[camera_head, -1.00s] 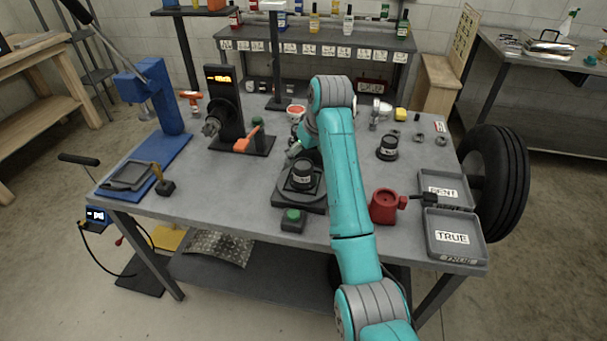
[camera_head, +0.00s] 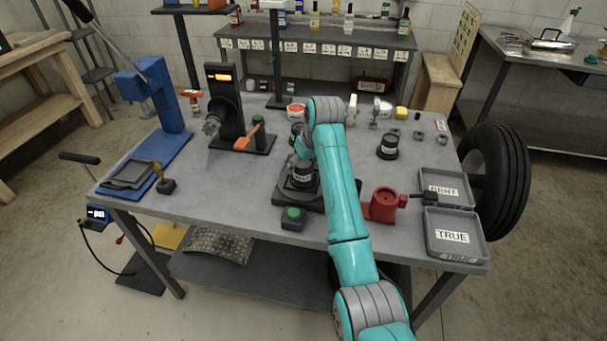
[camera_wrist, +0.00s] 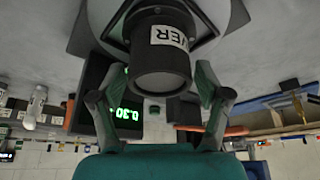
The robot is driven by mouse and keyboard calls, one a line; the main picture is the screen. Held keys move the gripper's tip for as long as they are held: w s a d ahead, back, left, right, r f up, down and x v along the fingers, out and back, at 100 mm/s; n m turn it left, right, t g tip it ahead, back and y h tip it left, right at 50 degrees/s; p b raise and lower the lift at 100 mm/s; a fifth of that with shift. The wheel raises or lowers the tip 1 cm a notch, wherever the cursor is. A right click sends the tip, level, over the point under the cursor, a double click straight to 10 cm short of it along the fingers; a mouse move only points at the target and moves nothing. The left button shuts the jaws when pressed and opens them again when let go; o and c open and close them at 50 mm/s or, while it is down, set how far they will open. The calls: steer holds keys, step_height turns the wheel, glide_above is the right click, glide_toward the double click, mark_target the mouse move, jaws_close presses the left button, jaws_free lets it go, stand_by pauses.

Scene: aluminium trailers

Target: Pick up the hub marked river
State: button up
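A dark round hub (camera_wrist: 161,70) fills the upper middle of the wrist view. Its white label shows the letters "VER", the rest being turned out of sight. In the head view a black hub (camera_head: 304,174) with a white label stands on a dark plate (camera_head: 320,198) near the middle of the bench. My gripper (camera_wrist: 160,97) is open, with one finger on each side of the hub and gaps between. In the head view my arm mostly hides the gripper beside the hub. A second black labelled hub (camera_head: 387,147) stands farther right.
A green-button box (camera_head: 292,219) stands in front of the plate. A red device (camera_head: 384,204) is close right of my arm. A black display stand (camera_head: 224,100) and a blue press (camera_head: 157,100) stand left.

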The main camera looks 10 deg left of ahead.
jaws_close()
steer(key=shift+r, duration=0.1)
